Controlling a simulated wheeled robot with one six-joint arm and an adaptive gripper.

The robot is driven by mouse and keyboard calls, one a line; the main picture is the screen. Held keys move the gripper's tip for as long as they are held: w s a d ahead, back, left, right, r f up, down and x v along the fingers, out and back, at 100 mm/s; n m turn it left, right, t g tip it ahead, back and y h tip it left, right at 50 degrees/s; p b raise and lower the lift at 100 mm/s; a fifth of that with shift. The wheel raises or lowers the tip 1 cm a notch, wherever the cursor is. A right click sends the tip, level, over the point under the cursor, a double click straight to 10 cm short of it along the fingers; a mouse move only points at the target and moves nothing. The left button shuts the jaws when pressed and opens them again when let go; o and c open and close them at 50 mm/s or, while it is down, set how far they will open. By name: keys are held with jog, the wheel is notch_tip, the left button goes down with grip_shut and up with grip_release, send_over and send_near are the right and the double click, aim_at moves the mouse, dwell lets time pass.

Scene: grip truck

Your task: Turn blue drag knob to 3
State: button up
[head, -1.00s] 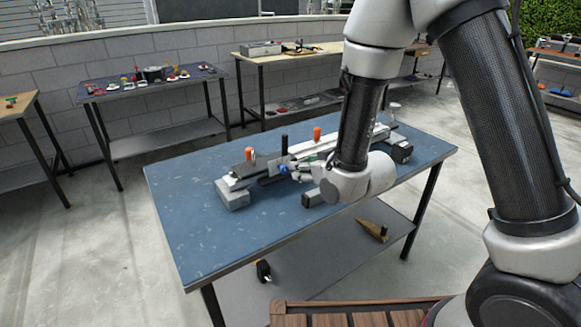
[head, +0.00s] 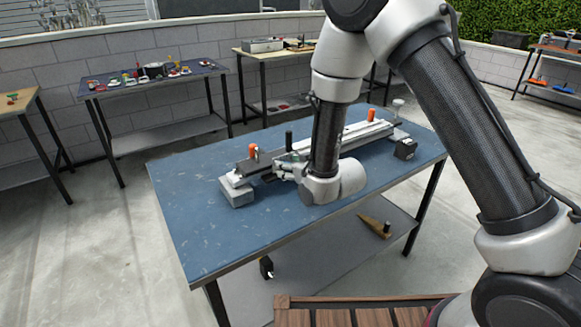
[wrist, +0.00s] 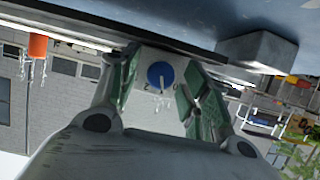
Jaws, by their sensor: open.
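The blue drag knob (wrist: 160,75) shows in the wrist view as a round dial with a white pointer line, on a pale plate with small marks. In the head view my gripper (head: 290,170) is at the near side of the long grey grip truck (head: 355,134), and the knob is hidden there.
The truck stands on a blue-topped table (head: 220,235), clear at the near left. Upright orange handles (head: 370,115) and a black handle (head: 289,140) rise from the truck. A black block (head: 405,149) is at its right end. Other benches stand along the wall behind.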

jog(key=c, duration=1)
jog(key=shift+c, duration=0.2)
jog(key=m+y, duration=0.1)
jog(key=m+g+y, duration=0.1)
jog(key=m, duration=0.1)
jog(key=m+y, duration=0.1)
jog(key=m, duration=0.1)
jog(key=shift+w+d+f, duration=0.1)
jog(key=shift+w+d, duration=0.05)
jog(key=shift+d, duration=0.15)
jog(key=m+g+y, duration=0.1)
jog(key=m+y, duration=0.1)
jog(key=m, duration=0.1)
jog(key=shift+f+m, duration=0.15)
jog(key=shift+m, duration=0.15)
grip_shut()
jog(key=shift+d+f+m+y, duration=0.1)
jog(key=shift+m+y, duration=0.8)
jog(key=shift+m, duration=0.6)
jog(key=shift+w+t, duration=0.1)
jog(key=shift+t, duration=0.2)
